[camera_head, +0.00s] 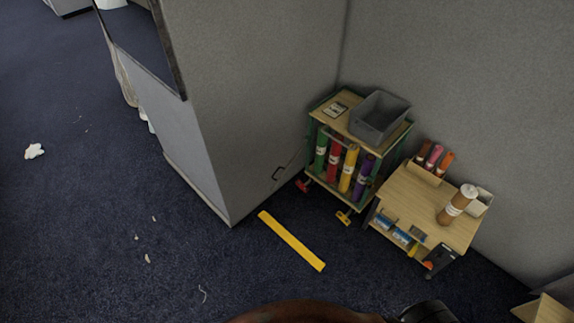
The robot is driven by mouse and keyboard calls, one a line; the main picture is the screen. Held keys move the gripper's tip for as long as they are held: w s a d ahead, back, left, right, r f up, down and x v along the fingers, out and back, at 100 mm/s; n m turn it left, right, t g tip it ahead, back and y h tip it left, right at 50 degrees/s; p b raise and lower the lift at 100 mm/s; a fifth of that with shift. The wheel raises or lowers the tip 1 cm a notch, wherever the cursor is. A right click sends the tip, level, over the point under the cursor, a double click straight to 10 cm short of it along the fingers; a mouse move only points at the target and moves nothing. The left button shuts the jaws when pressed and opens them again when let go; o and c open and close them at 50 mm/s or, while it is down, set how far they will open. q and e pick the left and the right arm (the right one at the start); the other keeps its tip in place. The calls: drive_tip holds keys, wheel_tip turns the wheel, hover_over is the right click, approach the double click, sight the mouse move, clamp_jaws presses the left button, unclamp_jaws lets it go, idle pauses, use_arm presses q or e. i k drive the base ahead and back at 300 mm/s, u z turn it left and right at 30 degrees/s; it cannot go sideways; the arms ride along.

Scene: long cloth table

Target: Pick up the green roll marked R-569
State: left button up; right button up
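A green roll (321,152) with a white label stands upright at the left end of a row of rolls in a small wheeled wooden cart (351,117). The label is too small to read, so I cannot confirm R-569. Beside it stand a red roll (334,160), a yellow roll (348,169) and a purple roll (363,180). Neither of my grippers is in view.
A grey bin (379,117) sits on the cart. Grey partitions (262,90) stand left and behind. A yellow strip (291,241) lies on open blue carpet.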

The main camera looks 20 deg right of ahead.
sight(322, 141)
drive_tip(key=z, duration=0.05)
drive_tip(key=i, duration=0.7)
drive_tip(key=z, duration=0.35)
drive_tip(key=i, duration=1.7)
drive_tip(key=z, duration=0.2)
